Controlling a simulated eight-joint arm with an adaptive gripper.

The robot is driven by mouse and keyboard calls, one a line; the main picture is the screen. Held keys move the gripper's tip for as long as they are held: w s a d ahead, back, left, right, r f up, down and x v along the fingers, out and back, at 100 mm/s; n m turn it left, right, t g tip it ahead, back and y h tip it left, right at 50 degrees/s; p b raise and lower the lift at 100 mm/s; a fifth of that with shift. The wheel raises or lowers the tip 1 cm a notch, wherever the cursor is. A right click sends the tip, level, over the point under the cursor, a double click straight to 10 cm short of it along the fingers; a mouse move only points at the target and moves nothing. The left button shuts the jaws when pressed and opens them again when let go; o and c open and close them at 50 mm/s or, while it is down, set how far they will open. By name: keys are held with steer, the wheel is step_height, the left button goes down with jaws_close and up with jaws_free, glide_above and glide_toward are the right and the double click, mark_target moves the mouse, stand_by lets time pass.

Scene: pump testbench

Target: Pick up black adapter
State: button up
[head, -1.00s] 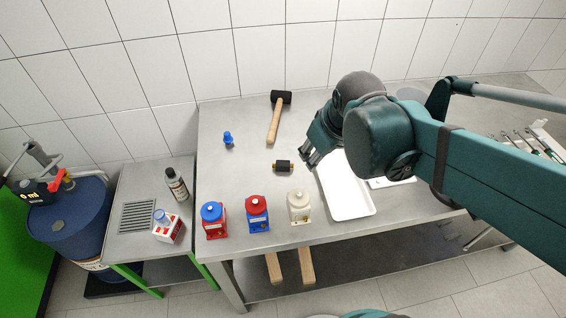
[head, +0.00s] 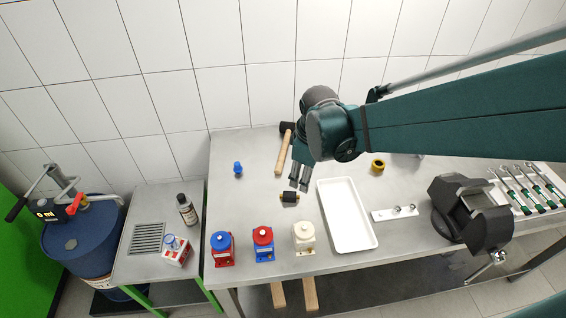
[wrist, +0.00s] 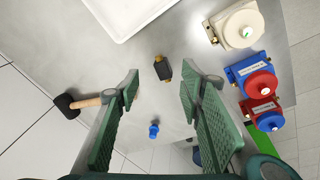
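The black adapter (head: 289,198) is a small dark cylinder with brass-coloured ends, lying on the steel table behind the pumps. In the wrist view the adapter (wrist: 162,68) lies beyond the fingertips, roughly centred in the gap between them. My gripper (head: 297,178) is above the table, just behind the adapter in the head view, pointing down. In the wrist view my gripper (wrist: 160,88) has its two green fingers spread wide with nothing between them. The adapter is fully visible there and apart from the fingers.
Three pumps stand along the front: a blue-topped red one (head: 222,249), a red-topped blue one (head: 263,244) and a cream one (head: 304,238). A white tray (head: 347,215) lies right of the adapter. A mallet (head: 283,150) and a blue fitting (head: 238,169) lie behind.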

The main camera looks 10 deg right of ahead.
mark_target(290, 194)
steer(key=shift+w+a+f+n+g+p, duration=0.35)
steer(key=shift+w+a+f+n+p, duration=0.3)
steer(key=shift+f, duration=0.25)
steer(key=shift+w+a+f+n+g+p, duration=0.3)
steer(key=shift+w+a+f+n+p, duration=0.15)
steer(key=shift+w+f+n+p, duration=0.35)
steer(key=shift+w+a+f+n+g+p, duration=0.35)
steer(key=shift+w+a+f+n+p, duration=0.25)
steer(key=shift+f+n, duration=0.35)
steer(key=shift+f, duration=0.2)
steer(key=shift+f, duration=1.15)
steer(key=shift+a+f, duration=0.1)
steer(key=shift+f, duration=2.5)
steer(key=c, duration=1)
